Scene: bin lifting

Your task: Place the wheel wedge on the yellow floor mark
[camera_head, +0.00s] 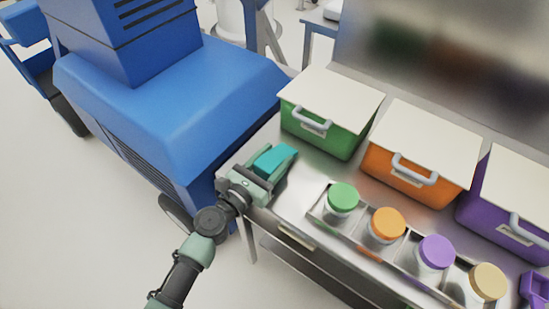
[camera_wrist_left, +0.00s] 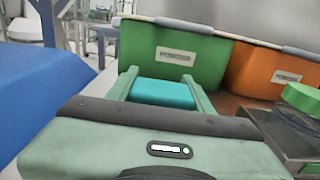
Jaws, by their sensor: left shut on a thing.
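A teal wheel wedge (camera_head: 275,160) is between the fingers of my left gripper (camera_head: 270,170), over the left end of the metal bench. In the left wrist view the wedge (camera_wrist_left: 161,94) sits between both fingers of my left gripper (camera_wrist_left: 161,92), which is shut on it. I cannot tell whether the wedge touches the bench top. The yellow floor mark is not in view. My right gripper is not in view.
The metal bench (camera_head: 295,197) carries a green bin (camera_head: 315,133), an orange bin (camera_head: 400,185), a purple bin (camera_head: 490,222) and a tray of lidded jars. A blue vehicle (camera_head: 170,100) stands close left of the bench. Pale floor (camera_head: 70,210) is clear at lower left.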

